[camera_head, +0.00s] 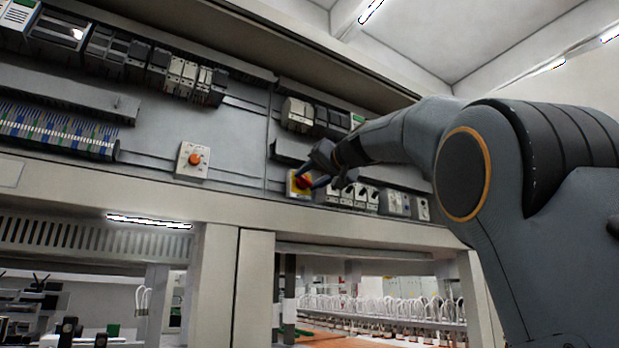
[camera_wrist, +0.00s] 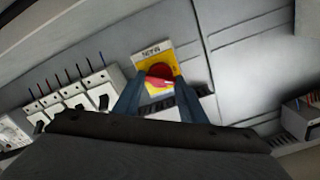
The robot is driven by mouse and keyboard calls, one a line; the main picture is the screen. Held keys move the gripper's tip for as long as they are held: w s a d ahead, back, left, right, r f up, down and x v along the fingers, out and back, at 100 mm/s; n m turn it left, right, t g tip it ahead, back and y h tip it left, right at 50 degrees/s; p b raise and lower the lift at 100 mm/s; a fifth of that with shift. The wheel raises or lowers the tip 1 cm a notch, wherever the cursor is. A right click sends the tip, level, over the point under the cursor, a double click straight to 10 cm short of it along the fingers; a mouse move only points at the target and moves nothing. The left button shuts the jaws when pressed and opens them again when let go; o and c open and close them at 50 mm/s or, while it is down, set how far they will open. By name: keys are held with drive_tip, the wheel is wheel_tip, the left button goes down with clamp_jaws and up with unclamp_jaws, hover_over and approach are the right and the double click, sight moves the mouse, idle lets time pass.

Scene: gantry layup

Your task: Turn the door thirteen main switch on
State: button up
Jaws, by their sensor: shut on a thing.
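The main switch is a red rotary knob (camera_wrist: 158,76) on a yellow plate (camera_wrist: 153,60) fixed to the grey panel. The plate carries dark lettering, too small to read surely. In the head view the yellow plate (camera_head: 293,186) shows at the panel's lower middle, partly behind my gripper (camera_head: 307,180). In the wrist view my gripper (camera_wrist: 158,88) has its two fingers on either side of the knob, shut on its handle. The handle lies slanted in this view. The door number cannot be read.
Several white breakers (camera_wrist: 82,97) with dark levers stand close beside the switch. An orange knob on a pale plate (camera_head: 192,160) sits further left on the panel. Rows of modules (camera_head: 110,50) line the panel above. A beige frame beam (camera_head: 200,205) runs just below.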

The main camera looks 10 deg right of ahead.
drive_tip(key=m+p, duration=0.3)
drive_tip(key=m, duration=0.8)
drive_tip(key=shift+d+f+m+p, duration=0.1)
drive_tip(key=shift+m+p, duration=0.25)
drive_tip(key=shift+m, duration=0.05)
idle(0.3)
drive_tip(key=o, duration=1.1)
drive_tip(key=shift+c, duration=0.2)
drive_tip(key=b+v, duration=0.3)
drive_tip(key=v, duration=0.4)
drive_tip(key=shift+s, duration=0.35)
drive_tip(key=shift+d, duration=0.1)
